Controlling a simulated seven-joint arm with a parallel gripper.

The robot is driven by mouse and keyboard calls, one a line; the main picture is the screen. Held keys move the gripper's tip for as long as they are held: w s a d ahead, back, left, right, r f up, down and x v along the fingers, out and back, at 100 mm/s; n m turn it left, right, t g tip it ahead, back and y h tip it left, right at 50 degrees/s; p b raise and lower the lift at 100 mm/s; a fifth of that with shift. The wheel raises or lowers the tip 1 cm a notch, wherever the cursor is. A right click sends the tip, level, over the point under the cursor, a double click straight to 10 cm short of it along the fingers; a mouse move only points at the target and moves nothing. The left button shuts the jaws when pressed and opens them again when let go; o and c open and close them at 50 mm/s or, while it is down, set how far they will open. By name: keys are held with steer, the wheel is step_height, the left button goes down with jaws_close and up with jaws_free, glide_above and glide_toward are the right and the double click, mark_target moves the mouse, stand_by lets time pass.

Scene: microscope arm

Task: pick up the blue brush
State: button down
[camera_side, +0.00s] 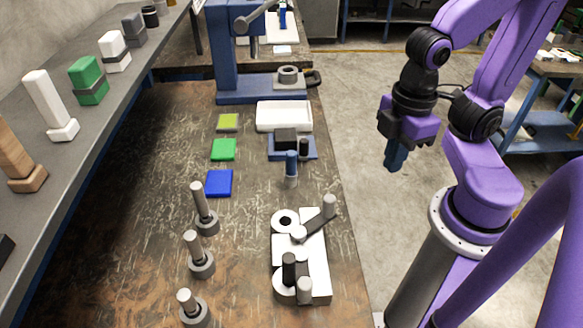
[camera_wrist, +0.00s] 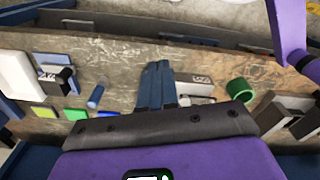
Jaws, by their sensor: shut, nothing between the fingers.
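The blue brush (camera_side: 291,164) appears to be the small upright cylinder with a blue upper part and pale lower end on the worn workbench (camera_side: 150,200), in front of a blue block with a black top. In the wrist view, a small blue cylinder (camera_wrist: 96,96) left of my fingers looks like the same thing. My gripper (camera_side: 395,158) hangs in the air to the right of the bench, over the floor, with its blue fingers pointing down. Its fingers (camera_wrist: 156,68) are together and empty in the wrist view, well apart from the brush.
A white tray (camera_side: 284,116) and the blue block (camera_side: 312,147) stand behind the brush. A white fixture with grey knobs (camera_side: 313,255) stands in front. Flat green (camera_side: 223,150) and blue (camera_side: 219,183) pads lie left. Several grey posts (camera_side: 205,222) stand farther left. A shelf (camera_side: 100,125) edges the bench.

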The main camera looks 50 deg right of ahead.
steer(key=c, duration=0.8)
jaws_free()
steer(key=shift+w, duration=0.1)
steer(key=n, duration=0.7)
glide_toward(291, 152)
step_height(291, 152, down, 9)
steer(key=shift+w+a+f, duration=0.1)
steer(key=shift+w+a, duration=0.05)
steer(key=shift+f, duration=2.7)
